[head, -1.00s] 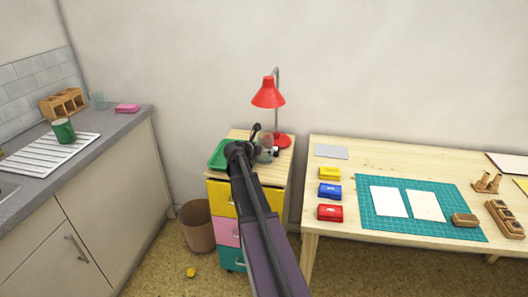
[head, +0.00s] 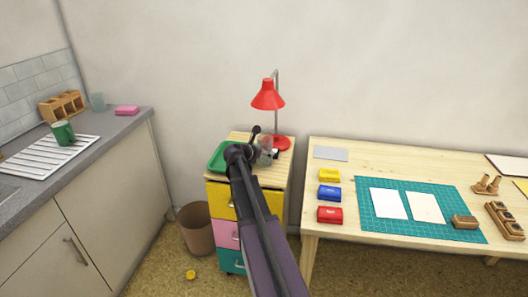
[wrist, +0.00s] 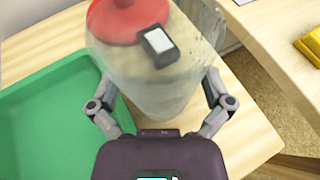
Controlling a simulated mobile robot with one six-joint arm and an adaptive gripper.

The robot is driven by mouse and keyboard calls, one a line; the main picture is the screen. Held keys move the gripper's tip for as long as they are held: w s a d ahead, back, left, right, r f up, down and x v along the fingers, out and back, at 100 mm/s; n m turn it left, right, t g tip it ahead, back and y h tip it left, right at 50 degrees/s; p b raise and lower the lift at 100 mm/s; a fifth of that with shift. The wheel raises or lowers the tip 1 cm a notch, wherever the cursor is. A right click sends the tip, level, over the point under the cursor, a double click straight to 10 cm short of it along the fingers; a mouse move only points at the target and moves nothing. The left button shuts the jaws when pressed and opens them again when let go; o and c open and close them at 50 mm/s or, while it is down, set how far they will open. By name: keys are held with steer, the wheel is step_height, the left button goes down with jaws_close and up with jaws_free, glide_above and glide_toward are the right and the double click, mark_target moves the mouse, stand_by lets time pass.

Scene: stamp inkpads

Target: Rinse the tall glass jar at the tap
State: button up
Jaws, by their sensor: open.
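A clear glass jar (wrist: 150,88) stands on the wooden top of the drawer unit, between the two fingers of my gripper (wrist: 160,88) in the wrist view. The fingers are spread, one on each side of the jar; whether either touches it I cannot tell. In the head view the jar (head: 265,151) shows just beyond my gripper (head: 259,144), partly hidden by it. The jar looks empty. The tap is not in view; only a sliver of what may be the sink (head: 7,191) shows at the left edge.
A green tray (head: 219,157) lies left of the jar, and a red lamp (head: 268,97) stands behind it. A small black-and-white object (wrist: 160,45) shows near the jar.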

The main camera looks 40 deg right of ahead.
steer(key=p+v, duration=0.4)
steer(key=v, duration=0.8)
steer(key=shift+p, duration=0.3)
steer(key=shift+a, duration=0.1)
steer(key=s+a+f+m+g+y, duration=0.1)
steer(key=s+a+f+m+y, duration=0.2)
steer(key=a+m, duration=0.4)
steer(key=s+a+f+m+g+y, duration=0.1)
steer(key=s+a+f+m+y, duration=0.3)
steer(key=a, duration=1.1)
steer(key=s+a+f+m+g+y, duration=0.1)
steer(key=s+a+f+m+y, duration=0.3)
steer(key=a, duration=0.7)
steer(key=s+m+y, duration=0.2)
steer(key=s+m, duration=0.2)
steer(key=m, duration=0.1)
steer(key=shift+s+f+m, duration=0.25)
steer(key=shift+s+m, duration=0.15)
steer(key=c, duration=0.7)
